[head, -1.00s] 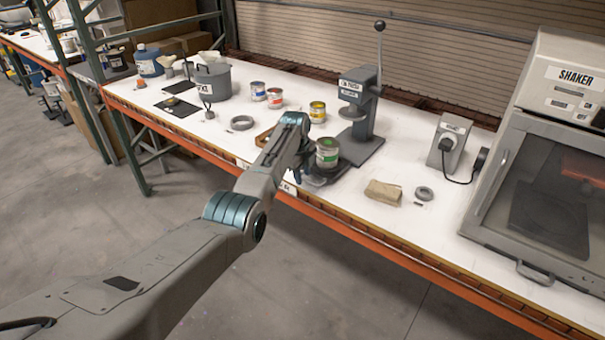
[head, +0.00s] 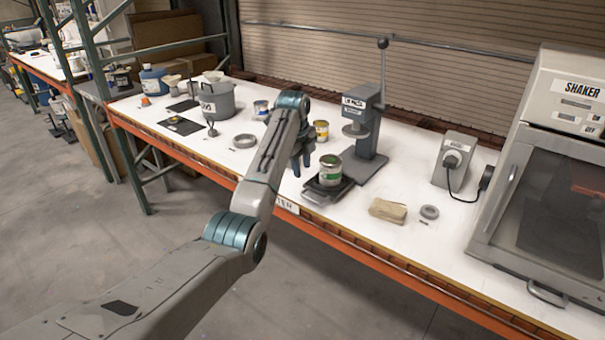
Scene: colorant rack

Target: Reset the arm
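My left arm reaches in from the lower left, over the front edge of the white workbench (head: 395,235). My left gripper (head: 303,165) points down just left of the green-labelled can (head: 330,171) and looks apart from it. Its dark fingers seem spread with nothing between them. The can stands upright on a small black scale (head: 328,192) near the bench's front edge. My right gripper is not in view.
A grey lever press (head: 364,125) stands behind the can. A folded tan cloth (head: 388,210), a grey ring (head: 429,212), a socket box (head: 453,158) and the shaker (head: 545,170) are to the right. A yellow can (head: 321,130), a blue can (head: 261,110) and a grey bucket (head: 213,100) are left.

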